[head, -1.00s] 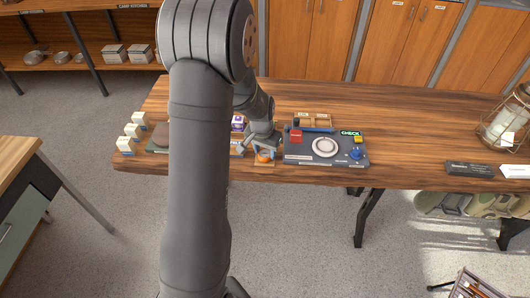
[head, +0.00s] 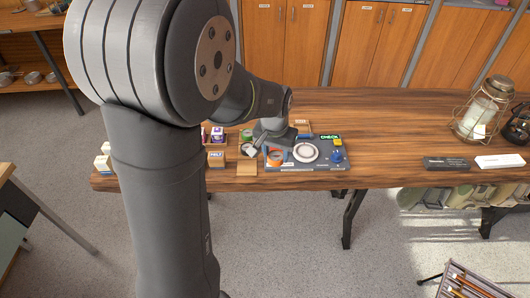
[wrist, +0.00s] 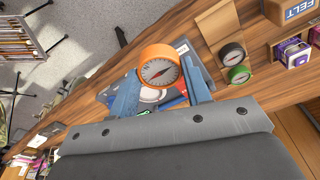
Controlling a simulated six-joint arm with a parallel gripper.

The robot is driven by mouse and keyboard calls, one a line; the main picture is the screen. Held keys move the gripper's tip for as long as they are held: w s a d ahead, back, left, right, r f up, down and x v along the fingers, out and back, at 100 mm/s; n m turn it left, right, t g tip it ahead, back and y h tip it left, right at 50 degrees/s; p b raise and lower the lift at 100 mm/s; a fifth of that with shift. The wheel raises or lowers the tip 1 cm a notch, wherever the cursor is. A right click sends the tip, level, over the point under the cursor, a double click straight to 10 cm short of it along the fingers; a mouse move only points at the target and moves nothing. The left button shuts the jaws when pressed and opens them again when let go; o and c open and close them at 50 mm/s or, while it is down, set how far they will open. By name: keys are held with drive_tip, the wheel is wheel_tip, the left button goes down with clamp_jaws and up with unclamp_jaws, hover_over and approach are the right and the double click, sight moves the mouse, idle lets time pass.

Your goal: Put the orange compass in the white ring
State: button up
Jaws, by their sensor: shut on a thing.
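My gripper (head: 278,153) is shut on the orange compass (wrist: 159,72), with one blue finger on each side of it in the wrist view. The compass shows a pale dial and a needle. In the head view the orange compass (head: 274,157) is small beside the fingers, over the left part of the dark board (head: 320,164). The white ring (head: 306,151) lies on that board, just right of my gripper, and looks empty. In the wrist view the compass and fingers hide much of the board. I cannot tell the compass's exact height above it.
A bare wooden pad (head: 246,169) lies left of the board. A green compass (wrist: 239,75) and a black compass (wrist: 231,53) lie near it. A FELT box (head: 216,159) stands further left. A blue knob (head: 337,155) rises at the board's right.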

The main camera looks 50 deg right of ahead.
drive_tip(key=d+f, duration=0.2)
drive_tip(key=d, duration=1.4)
drive_tip(key=shift+a+f, duration=0.1)
drive_tip(key=shift+f, duration=2)
drive_tip(key=shift+f, duration=0.95)
drive_tip(key=o, duration=1.5)
drive_tip(key=shift+r, duration=0.15)
wheel_tip(320, 180, up, 8)
drive_tip(key=shift+f, duration=0.15)
